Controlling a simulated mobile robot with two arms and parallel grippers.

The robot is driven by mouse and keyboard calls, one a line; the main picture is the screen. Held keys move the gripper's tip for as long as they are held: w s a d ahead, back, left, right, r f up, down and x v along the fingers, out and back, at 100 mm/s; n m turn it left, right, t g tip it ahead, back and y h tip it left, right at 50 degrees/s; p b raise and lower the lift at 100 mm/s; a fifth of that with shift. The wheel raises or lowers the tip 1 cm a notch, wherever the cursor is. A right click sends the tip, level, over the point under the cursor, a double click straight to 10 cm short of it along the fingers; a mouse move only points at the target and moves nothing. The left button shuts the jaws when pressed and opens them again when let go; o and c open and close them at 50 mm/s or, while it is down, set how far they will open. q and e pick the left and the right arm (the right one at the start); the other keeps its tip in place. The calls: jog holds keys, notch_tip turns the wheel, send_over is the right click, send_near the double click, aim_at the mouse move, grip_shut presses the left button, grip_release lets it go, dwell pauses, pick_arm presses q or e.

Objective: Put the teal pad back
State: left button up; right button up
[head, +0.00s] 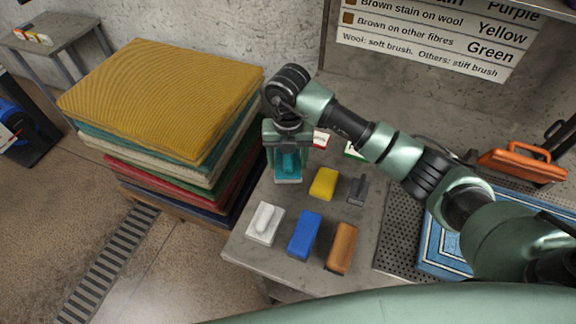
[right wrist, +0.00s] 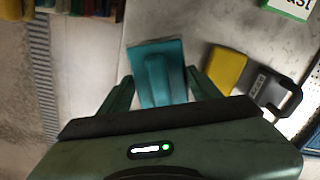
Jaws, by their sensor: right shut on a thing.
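The teal pad (head: 288,172) is at the far left corner of the grey side table (head: 268,270). It has a raised handle along its middle, and it fills the space between the fingers in the right wrist view (right wrist: 160,72). My right gripper (head: 288,152) reaches down over it and is shut on its handle. I cannot tell whether the pad's underside touches the table. My left gripper is not in view.
White (head: 265,224), blue (head: 304,235), brown (head: 341,248) and yellow (head: 324,183) tools and a dark scraper-like tool (head: 358,189) share the table. A tall stack of folded rugs (head: 165,95) stands close left. A blue patterned rug (head: 440,255) lies right.

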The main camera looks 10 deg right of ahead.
aim_at(288, 170)
notch_tip(288, 170, down, 4)
jog(key=shift+r+p, duration=0.2)
jog(key=shift+p, duration=0.25)
jog(key=shift+f, duration=0.35)
jog(key=shift+f, duration=0.1)
jog(key=o, duration=1.3)
